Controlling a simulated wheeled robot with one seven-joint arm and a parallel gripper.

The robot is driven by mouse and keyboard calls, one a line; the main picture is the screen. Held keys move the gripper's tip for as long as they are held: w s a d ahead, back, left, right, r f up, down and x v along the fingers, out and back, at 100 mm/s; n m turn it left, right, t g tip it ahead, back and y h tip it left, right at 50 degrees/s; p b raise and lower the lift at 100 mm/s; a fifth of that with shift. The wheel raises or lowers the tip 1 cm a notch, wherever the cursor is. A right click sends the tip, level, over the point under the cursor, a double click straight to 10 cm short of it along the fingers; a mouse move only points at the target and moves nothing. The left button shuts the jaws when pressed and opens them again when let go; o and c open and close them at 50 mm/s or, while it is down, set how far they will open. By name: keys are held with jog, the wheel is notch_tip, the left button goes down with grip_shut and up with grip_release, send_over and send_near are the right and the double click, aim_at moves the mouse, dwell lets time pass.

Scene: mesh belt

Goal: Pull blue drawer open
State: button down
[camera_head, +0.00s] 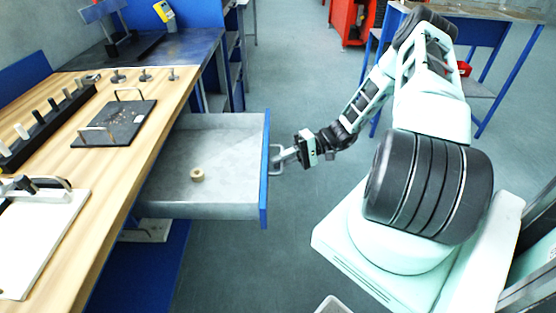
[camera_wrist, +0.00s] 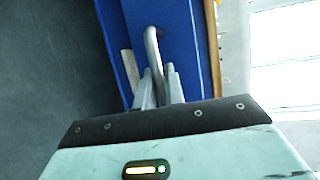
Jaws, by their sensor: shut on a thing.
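The blue drawer stands pulled out from under the wooden workbench; its blue front (camera_head: 265,170) faces my arm and its grey tray (camera_head: 225,150) is exposed. A small tan ring (camera_head: 197,175) lies inside it. My gripper (camera_head: 282,157) is at the drawer's handle (camera_head: 274,158), on the outer side of the front. In the wrist view, the two fingers of my gripper (camera_wrist: 158,90) are shut on the metal handle (camera_wrist: 152,48), with the blue drawer front (camera_wrist: 185,45) behind it. The fingertips' exact contact is partly hidden by the fingers.
The wooden bench top (camera_head: 125,185) holds a black plate with handles (camera_head: 115,122), a black rack (camera_head: 45,125) and a white board (camera_head: 40,240). A blue-legged table (camera_head: 490,75) and a red cabinet (camera_head: 347,20) stand at the back. Grey floor is clear between drawer and my base.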

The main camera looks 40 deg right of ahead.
jog(key=c, duration=1.5)
grip_release()
jog(key=b+v, duration=0.2)
jog(key=v, duration=1.5)
jog(key=shift+d+b, duration=0.2)
jog(key=shift+b, duration=0.2)
